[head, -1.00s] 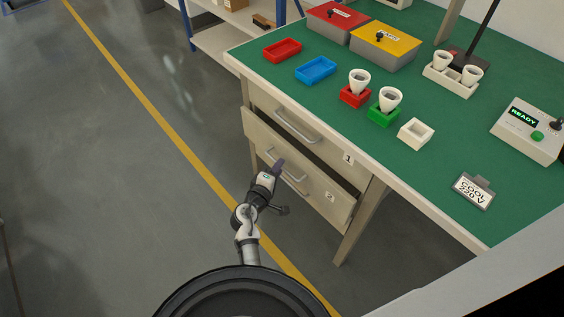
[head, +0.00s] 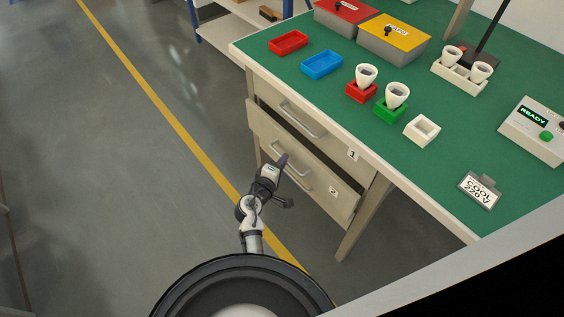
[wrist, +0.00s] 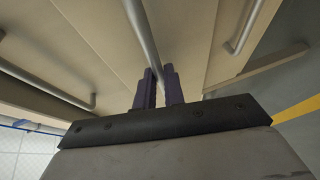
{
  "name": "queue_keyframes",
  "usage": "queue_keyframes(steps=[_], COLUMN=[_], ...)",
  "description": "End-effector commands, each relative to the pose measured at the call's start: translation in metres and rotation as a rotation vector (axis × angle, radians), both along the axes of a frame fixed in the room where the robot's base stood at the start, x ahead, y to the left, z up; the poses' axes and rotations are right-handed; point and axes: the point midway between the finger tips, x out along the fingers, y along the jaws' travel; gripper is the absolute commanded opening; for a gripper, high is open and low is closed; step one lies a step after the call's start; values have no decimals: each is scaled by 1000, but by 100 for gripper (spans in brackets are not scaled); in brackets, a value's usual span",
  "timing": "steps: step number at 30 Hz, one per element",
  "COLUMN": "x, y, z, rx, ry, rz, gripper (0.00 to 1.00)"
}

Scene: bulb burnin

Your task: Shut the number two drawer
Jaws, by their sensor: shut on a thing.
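The number two drawer (head: 327,201) is the lower drawer under the green-topped bench. It stands partly open, its front out beyond the drawer above, with a dark gap behind its top edge. Its bar handle (head: 300,180) is on the front. My gripper (head: 283,161) is at the left part of this handle. In the wrist view my gripper (wrist: 159,88) has its two dark purple fingers shut on a grey bar, the handle (wrist: 143,38), which runs up between them. The drawer's inside is hidden.
The number one drawer (head: 275,97), with its own handle, looks shut above. A bench leg (head: 358,222) stands to the right. The bench top (head: 330,105) holds trays, lidded boxes, bulb sockets and a control box (head: 535,130). The floor to the left is clear.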

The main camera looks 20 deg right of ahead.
Motion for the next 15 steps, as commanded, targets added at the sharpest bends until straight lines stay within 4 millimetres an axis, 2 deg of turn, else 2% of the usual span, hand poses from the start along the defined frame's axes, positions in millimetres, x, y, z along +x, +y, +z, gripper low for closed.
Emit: queue_keyframes(steps=[9, 15], x=[16, 16], y=[-40, -43], z=[0, 1], rx=[0, -1], ry=[-1, -2], rz=[0, 0], gripper=[0, 0])
